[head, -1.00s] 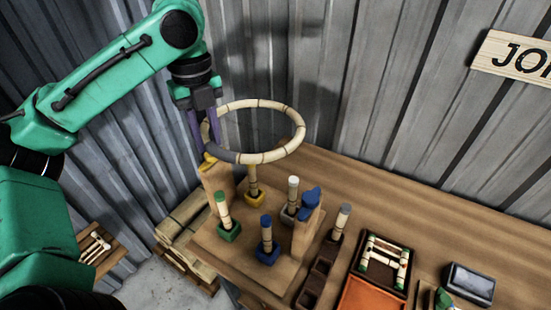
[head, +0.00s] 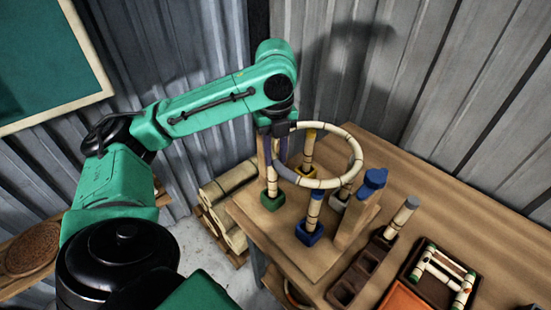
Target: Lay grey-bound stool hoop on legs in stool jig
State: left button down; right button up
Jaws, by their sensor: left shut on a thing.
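The stool hoop (head: 357,158) is a cream ring with dark bands and a grey-bound stretch at its front left. My left gripper (head: 279,156) is shut on the left side of the hoop and holds it roughly level over the stool jig (head: 290,248). The gripper and hoop partly hide some tops. My right gripper is out of view.
A wooden post with a blue clamp (head: 373,181) rises at the jig's right. A dark rack (head: 357,277) holds one grey-topped leg (head: 402,215). A tray with a small frame (head: 443,277) lies at the right. The bench behind is clear.

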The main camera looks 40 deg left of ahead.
pick_arm(q)
jog(key=shift+f, duration=0.4)
jog(key=shift+w+f, duration=0.1)
jog(key=shift+w, duration=0.05)
jog(key=c, duration=0.7)
grip_release()
jog(key=shift+w, duration=0.1)
jog(key=shift+o, duration=0.2)
notch_tip(320, 180, up, 3)
jog(key=shift+f, duration=0.15)
notch_tip(320, 180, up, 9)
jog(key=p, duration=0.5)
jog(key=shift+p, duration=0.35)
